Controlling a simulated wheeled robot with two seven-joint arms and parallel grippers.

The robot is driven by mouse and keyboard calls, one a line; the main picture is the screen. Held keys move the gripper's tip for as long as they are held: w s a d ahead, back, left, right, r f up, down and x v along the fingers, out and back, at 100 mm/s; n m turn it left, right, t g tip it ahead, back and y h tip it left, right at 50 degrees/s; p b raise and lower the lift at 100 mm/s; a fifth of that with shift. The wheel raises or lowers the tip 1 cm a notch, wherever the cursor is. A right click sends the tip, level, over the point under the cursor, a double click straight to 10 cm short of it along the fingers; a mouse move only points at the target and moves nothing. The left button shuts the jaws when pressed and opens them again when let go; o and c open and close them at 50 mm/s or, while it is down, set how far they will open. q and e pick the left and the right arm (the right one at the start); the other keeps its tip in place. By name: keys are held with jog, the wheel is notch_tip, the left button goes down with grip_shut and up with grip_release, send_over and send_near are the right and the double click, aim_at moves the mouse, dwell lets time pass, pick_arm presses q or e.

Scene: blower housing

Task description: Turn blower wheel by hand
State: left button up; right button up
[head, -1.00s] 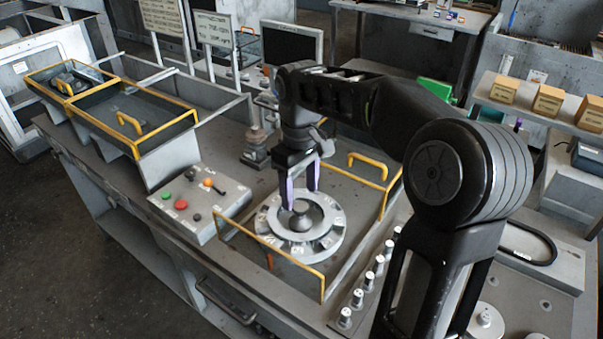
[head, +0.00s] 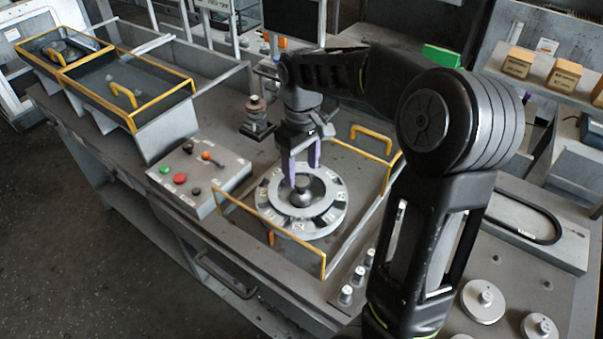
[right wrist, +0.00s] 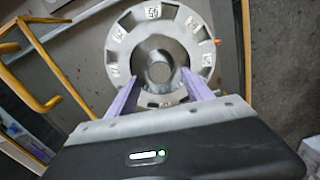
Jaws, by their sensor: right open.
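The blower wheel (head: 267,207) is a round grey metal ring with numbered labels and a dark central hub (head: 302,195). It lies flat inside a yellow-edged housing on the workbench. In the right wrist view the wheel (right wrist: 198,68) and its hub (right wrist: 160,70) show just beyond the fingers. My right gripper (head: 304,181) points down over the hub, its two purple fingers apart. In the right wrist view the open right gripper (right wrist: 160,95) has a finger on each side of the hub's near part. I cannot tell whether the fingers touch it. My left gripper is not in view.
A control box (head: 198,177) with red and green buttons stands left of the housing. The housing's yellow rail (head: 265,230) borders the wheel at the front. Several small metal knobs (head: 345,295) line the right side. A dark stacked fixture (head: 257,120) stands behind.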

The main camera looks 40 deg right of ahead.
aim_at(301, 181)
jog(key=shift+f, duration=1.55)
jog(key=shift+c, duration=0.5)
grip_shut()
